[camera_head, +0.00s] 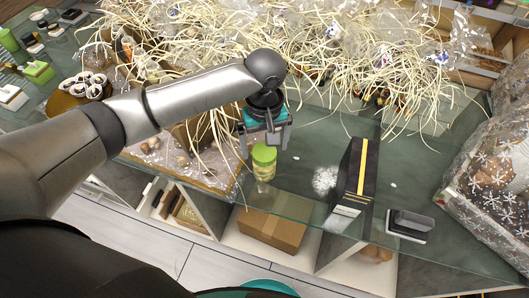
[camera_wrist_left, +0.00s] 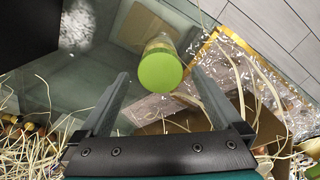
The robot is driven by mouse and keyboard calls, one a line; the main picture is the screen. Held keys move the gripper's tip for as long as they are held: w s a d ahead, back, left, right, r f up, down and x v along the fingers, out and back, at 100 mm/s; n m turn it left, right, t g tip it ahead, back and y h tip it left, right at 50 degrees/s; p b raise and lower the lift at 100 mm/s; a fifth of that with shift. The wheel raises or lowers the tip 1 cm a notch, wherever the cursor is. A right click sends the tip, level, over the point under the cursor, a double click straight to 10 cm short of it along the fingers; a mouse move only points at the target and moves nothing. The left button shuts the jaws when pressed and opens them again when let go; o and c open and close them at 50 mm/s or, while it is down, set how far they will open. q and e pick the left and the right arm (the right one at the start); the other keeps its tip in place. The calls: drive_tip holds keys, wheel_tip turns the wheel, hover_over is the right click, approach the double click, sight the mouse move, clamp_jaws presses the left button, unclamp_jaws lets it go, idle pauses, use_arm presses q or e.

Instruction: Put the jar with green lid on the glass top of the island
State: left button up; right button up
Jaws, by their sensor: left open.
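The jar with green lid (camera_head: 264,162) stands upright on the glass top (camera_head: 310,150) of the island, near its front edge. My left gripper (camera_head: 270,140) is just behind and above the jar in the head view. In the left wrist view the green lid (camera_wrist_left: 160,72) shows just beyond and between the two fingertips of the left gripper (camera_wrist_left: 160,88). The left gripper is open, with nothing between its fingers. The fingers look apart from the jar. My right gripper is not in view.
A black box with a yellow stripe (camera_head: 361,175) and a small dark stand (camera_head: 410,225) are to the right. Straw-filled hampers (camera_head: 300,40) crowd the back. A snowflake-patterned bag (camera_head: 495,180) is at far right. A cardboard box (camera_head: 271,230) sits below the glass.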

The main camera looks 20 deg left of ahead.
use_arm(q)
drive_tip(key=shift+r+p, duration=0.3)
drive_tip(key=shift+r, duration=1.65)
